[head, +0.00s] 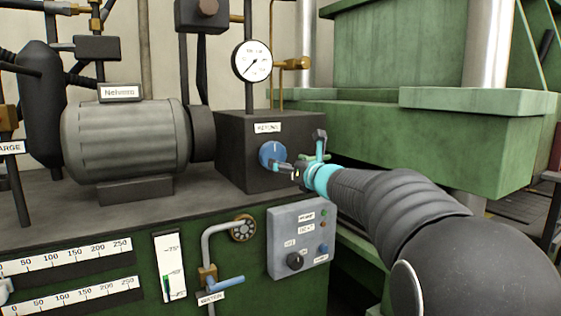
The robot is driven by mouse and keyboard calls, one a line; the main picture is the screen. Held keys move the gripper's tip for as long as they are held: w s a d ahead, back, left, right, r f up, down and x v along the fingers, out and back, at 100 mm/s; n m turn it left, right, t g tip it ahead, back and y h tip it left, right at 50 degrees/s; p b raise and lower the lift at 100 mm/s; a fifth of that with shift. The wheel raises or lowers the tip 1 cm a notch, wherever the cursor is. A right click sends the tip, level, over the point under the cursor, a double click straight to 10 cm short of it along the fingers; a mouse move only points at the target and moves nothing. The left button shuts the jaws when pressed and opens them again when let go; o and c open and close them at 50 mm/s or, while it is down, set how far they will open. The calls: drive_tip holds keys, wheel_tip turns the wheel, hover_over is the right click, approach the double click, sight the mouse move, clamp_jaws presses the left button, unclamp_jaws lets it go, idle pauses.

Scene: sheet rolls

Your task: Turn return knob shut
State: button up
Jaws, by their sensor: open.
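The return knob (271,154) is a round blue dial on the front of a dark block (235,140), under a white label that seems to read "RETURN". A pale line on the knob's upper face stands about upright. My gripper (284,168) is open at the knob's lower right side, with its fingers close to the knob. I cannot tell whether they touch it. My arm comes in from the lower right and hides part of the block's right side.
A pressure gauge (252,61) rises above the block. A grey motor (125,140) stands to the left. A large green press (430,120) fills the right.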

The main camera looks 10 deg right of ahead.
drive_tip(key=shift+v, duration=1.5)
drive_tip(key=s+a+f+n+g, duration=0.4)
drive_tip(key=s+f+n+g, duration=0.1)
drive_tip(key=s+f+n, duration=0.5)
drive_tip(key=s+a+f+n+g, duration=0.3)
drive_tip(key=s+f+n+g, duration=0.35)
drive_tip(key=n, duration=0.55)
drive_tip(key=s+d+f+n+h+p, duration=0.1)
drive_tip(key=s+n, duration=0.3)
drive_tip(key=s, duration=0.4)
drive_tip(key=s+d+f+n+h+p, duration=0.1)
drive_tip(key=s+n, duration=0.3)
drive_tip(key=s, duration=0.4)
drive_tip(key=s+d+f+n+h+p, duration=0.1)
drive_tip(key=s+n+h+p, duration=0.1)
drive_tip(key=s, duration=0.6)
drive_tip(key=shift+s+d+f+n+h, duration=0.25)
drive_tip(key=shift+s+f+n+h, duration=0.1)
drive_tip(key=shift+n+h, duration=0.55)
